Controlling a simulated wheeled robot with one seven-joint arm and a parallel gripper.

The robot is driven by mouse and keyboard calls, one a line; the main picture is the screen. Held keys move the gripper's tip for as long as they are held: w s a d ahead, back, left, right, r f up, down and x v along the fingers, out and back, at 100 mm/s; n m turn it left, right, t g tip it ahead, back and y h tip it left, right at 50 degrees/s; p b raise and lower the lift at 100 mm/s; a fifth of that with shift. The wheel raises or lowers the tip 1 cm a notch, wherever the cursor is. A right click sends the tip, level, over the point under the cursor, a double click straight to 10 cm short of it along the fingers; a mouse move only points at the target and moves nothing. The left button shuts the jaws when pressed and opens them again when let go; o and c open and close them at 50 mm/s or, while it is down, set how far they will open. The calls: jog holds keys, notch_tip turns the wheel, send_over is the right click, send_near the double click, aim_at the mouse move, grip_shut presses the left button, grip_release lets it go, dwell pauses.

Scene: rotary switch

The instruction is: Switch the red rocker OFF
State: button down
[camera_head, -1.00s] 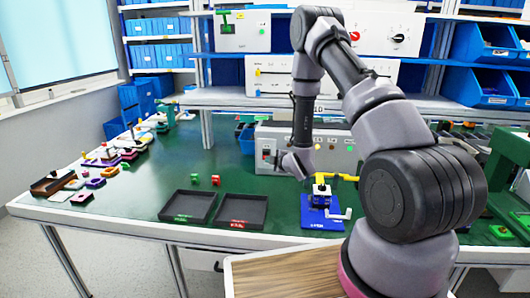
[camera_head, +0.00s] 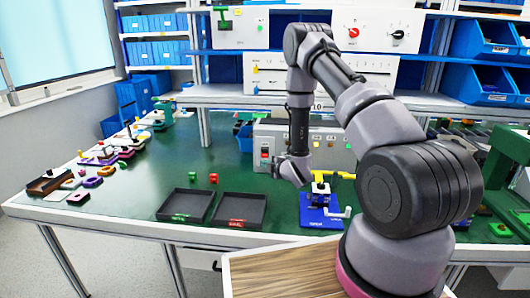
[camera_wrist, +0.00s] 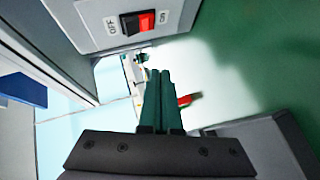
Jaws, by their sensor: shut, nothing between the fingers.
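The red rocker (camera_wrist: 138,22) is on the front of a grey panel at the top of the wrist view, between an OFF label on its left and an ON label on its right. Its right part is bright red and its left part is dark. It is small in the head view (camera_head: 265,152), at the left end of the grey control box (camera_head: 300,133). My gripper (camera_wrist: 160,73) is shut and empty, with its dark green fingers together below the rocker in the wrist view and apart from it. In the head view my gripper (camera_head: 278,168) is just below and right of the rocker.
Two black trays (camera_head: 240,209) lie in front of the box, with red and green small blocks (camera_head: 213,178) behind them. A blue base with a yellow-handled device (camera_head: 320,210) stands to the right. A shelf (camera_head: 245,97) overhangs the box.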

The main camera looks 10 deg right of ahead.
aim_at(262, 153)
jog(key=w+d, duration=0.2)
jog(key=w, duration=0.3)
jog(key=shift+w+r, duration=0.35)
jog(key=shift+r, duration=0.05)
jog(key=shift+w, duration=0.1)
dwell(1.7)
jog(key=shift+w+d, duration=0.1)
jog(key=shift+w, duration=0.2)
jog(key=shift+w+r, duration=0.1)
jog(key=shift+w, duration=0.2)
dwell(0.4)
jog(key=shift+s, duration=0.15)
dwell(0.3)
jog(key=shift+s+a, duration=0.2)
jog(key=shift+s, duration=0.35)
jog(key=shift+s, duration=0.1)
jog(key=s, duration=0.1)
jog(key=s+a, duration=0.1)
jog(key=s, duration=0.2)
jog(key=shift+s+a+f, duration=0.25)
jog(key=shift+f, duration=0.15)
